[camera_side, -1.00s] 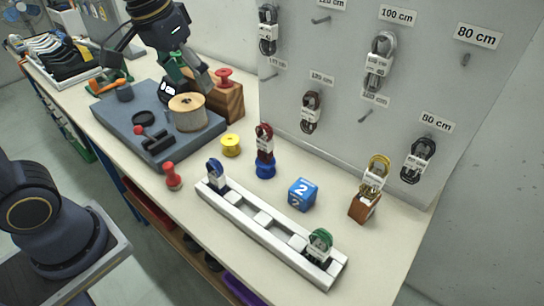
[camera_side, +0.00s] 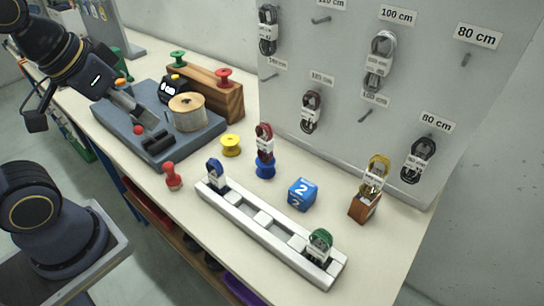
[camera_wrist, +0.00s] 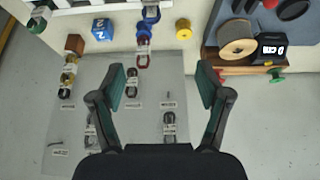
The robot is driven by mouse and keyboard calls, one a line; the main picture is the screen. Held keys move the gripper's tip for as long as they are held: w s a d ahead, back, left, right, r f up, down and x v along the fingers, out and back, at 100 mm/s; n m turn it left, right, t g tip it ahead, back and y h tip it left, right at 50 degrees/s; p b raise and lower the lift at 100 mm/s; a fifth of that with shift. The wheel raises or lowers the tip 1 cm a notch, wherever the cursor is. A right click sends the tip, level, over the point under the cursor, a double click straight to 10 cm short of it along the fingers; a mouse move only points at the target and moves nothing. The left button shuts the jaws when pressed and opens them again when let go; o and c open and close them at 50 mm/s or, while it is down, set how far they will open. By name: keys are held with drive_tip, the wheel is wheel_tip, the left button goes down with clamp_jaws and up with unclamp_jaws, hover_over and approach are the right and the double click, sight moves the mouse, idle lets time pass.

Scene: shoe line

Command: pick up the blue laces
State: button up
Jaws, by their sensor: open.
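The blue laces (camera_side: 214,173) stand upright in the left end of the white slotted rack (camera_side: 258,222) in the side view. In the wrist view they show at the top (camera_wrist: 151,13), at the end of the rack. My gripper (camera_wrist: 162,86) is open, with a wide gap between its green-padded fingers and nothing held. In the side view my gripper (camera_side: 145,116) is over the grey mat, left of the blue laces and well apart from them.
Green laces (camera_side: 319,242) sit in the rack's right end. Red laces (camera_side: 265,140) stand on a blue spool (camera_side: 265,170) behind the rack. A red pawn-shaped piece (camera_side: 172,177), a yellow spool (camera_side: 231,145) and a blue cube (camera_side: 302,193) stand nearby. The pegboard (camera_side: 330,75) rises behind.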

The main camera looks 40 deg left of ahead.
drive_tip(key=shift+o, duration=0.2)
drive_tip(key=shift+r, duration=0.1)
idle(0.4)
drive_tip(key=g, duration=0.5)
hover_over(216, 172)
wheel_tip(216, 172, down, 7)
drive_tip(key=shift+g, duration=0.3)
drive_tip(key=f, duration=1.2)
drive_tip(key=shift+a+f, duration=0.15)
drive_tip(key=shift+a, duration=0.15)
drive_tip(key=f, duration=0.5)
drive_tip(key=shift+s+d+f, duration=0.15)
drive_tip(key=shift+d+f, duration=0.2)
drive_tip(key=shift+f, duration=0.05)
drive_tip(key=c, duration=1.1)
